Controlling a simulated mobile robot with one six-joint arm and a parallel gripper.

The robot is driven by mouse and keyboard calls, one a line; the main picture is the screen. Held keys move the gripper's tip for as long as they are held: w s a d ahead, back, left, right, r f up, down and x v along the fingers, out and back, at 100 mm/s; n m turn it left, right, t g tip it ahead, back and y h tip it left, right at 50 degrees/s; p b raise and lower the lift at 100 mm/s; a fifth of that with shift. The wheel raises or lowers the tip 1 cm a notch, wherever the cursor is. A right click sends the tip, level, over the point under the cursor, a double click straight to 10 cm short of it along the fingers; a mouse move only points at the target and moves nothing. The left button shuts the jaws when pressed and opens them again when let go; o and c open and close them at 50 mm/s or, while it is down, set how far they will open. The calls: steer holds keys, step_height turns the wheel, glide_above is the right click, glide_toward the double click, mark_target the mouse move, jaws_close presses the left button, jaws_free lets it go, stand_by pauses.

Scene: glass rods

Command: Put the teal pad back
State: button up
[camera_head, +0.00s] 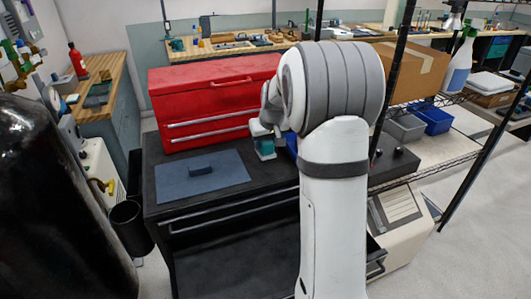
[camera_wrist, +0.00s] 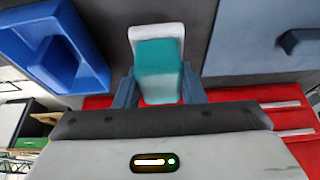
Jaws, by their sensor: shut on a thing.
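The teal pad (camera_wrist: 158,65) is held between the two fingers of my gripper (camera_wrist: 159,90) in the wrist view, with a pale grey-white part at its far end. In the head view the teal pad (camera_head: 265,149) shows just left of my arm, over the black cart top, right of the blue-grey mat. My gripper (camera_head: 264,134) is partly hidden by my own wrist there. Whether the pad touches the cart top I cannot tell.
The blue-grey mat (camera_head: 180,190) bears a dark block (camera_head: 201,170). A red toolbox (camera_head: 215,95) stands behind. A blue bin (camera_wrist: 92,75) lies left in the wrist view. The cart's drawer (camera_head: 235,265) is open. A wire shelf with a cardboard box (camera_head: 408,72) stands right.

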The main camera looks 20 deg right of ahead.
mark_target(265, 152)
steer(key=shift+f, duration=1.85)
steer(key=shift+f, duration=0.1)
steer(key=o, duration=1)
steer(key=shift+o, duration=0.2)
